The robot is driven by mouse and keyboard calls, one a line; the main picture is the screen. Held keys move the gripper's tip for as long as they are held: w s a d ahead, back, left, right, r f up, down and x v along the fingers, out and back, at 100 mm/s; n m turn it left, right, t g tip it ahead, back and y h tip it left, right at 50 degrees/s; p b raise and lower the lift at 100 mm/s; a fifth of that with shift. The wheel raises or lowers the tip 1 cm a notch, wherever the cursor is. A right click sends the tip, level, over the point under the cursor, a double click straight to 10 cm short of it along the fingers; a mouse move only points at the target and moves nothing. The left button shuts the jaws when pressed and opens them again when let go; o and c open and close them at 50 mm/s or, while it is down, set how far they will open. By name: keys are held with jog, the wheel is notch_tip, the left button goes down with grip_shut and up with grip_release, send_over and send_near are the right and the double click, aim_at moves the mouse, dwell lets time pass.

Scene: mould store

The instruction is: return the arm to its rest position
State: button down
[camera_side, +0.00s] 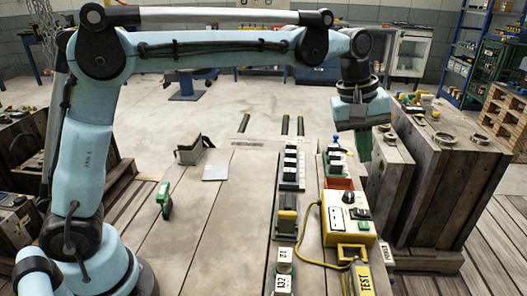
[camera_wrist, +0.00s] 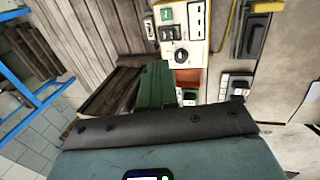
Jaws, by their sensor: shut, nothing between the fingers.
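My gripper (camera_side: 364,148) hangs from the arm on the right side of the side view, pointing down with green fingers. It is shut and empty. It is above the right edge of the table (camera_side: 225,220), near the far end of the yellow test box (camera_side: 347,215). In the wrist view the green fingers (camera_wrist: 155,85) show together, beside the red tray (camera_wrist: 187,77) and the test box (camera_wrist: 183,30). I cannot tell the exact height of the fingers above the table.
A row of white and green modules (camera_side: 290,168) runs along the table. Wooden crates (camera_side: 440,185) stand close to the right. The table's middle is clear.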

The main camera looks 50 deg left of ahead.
dwell(0.3)
jog(key=s+a+f+m+t+y, duration=0.1)
jog(key=s+a+f+m+t, duration=0.1)
jog(key=s+a, duration=0.5)
jog(key=s+a+f+m+t+y, duration=0.1)
jog(key=s+a+f+m+t, duration=0.2)
jog(key=s+a+m, duration=0.4)
jog(key=s+a+f, duration=0.1)
jog(key=s, duration=0.3)
jog(key=shift+s+f, duration=0.15)
jog(key=shift+s, duration=0.25)
